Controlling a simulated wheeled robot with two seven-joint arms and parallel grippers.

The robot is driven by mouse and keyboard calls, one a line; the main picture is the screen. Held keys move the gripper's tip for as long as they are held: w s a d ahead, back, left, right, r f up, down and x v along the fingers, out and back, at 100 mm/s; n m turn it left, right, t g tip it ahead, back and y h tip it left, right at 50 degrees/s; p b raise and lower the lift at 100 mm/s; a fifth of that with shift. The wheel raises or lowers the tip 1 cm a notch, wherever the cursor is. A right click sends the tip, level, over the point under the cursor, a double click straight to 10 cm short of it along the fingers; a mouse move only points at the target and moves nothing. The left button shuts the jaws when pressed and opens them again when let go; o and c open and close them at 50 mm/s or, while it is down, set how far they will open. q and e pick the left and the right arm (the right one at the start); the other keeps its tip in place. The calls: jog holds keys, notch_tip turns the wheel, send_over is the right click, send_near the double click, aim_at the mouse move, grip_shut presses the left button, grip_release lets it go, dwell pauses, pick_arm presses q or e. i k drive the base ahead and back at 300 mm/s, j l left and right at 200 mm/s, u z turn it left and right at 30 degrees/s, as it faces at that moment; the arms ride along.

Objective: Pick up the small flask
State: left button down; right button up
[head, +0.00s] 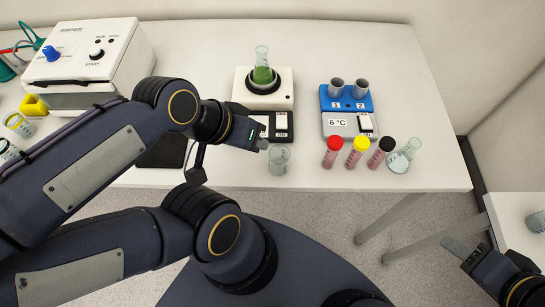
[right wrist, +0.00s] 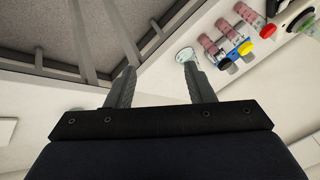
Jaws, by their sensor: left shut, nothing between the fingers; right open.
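A small clear flask (head: 400,158) with pale contents stands near the front right edge of the white table, just right of a black-capped tube. It also shows in the right wrist view (right wrist: 185,55), beyond the right fingertip. Another flask (head: 262,70), holding green liquid, stands on a white stirrer at the back. My right gripper (head: 463,249) is open and empty, off the table's front right corner and apart from the small flask; its two fingers show in the right wrist view (right wrist: 160,82). My left gripper (head: 262,143) is shut and empty near a glass beaker (head: 279,159).
Red-, yellow- and black-capped tubes (head: 357,152) stand left of the small flask. A blue block (head: 346,98) with metal cups sits behind them. A white machine (head: 88,60) stands at back left. A second white table (head: 512,214) is at right. The back right tabletop is clear.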

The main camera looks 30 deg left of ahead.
aim_at(262, 73)
jog(key=l+u, duration=0.1)
jog(key=u, duration=0.8)
jog(key=k+l+u, duration=0.1)
jog(key=u, duration=0.35)
jog(key=k+l+u, duration=0.2)
jog(key=k+l, duration=0.1)
jog(key=k, duration=0.1)
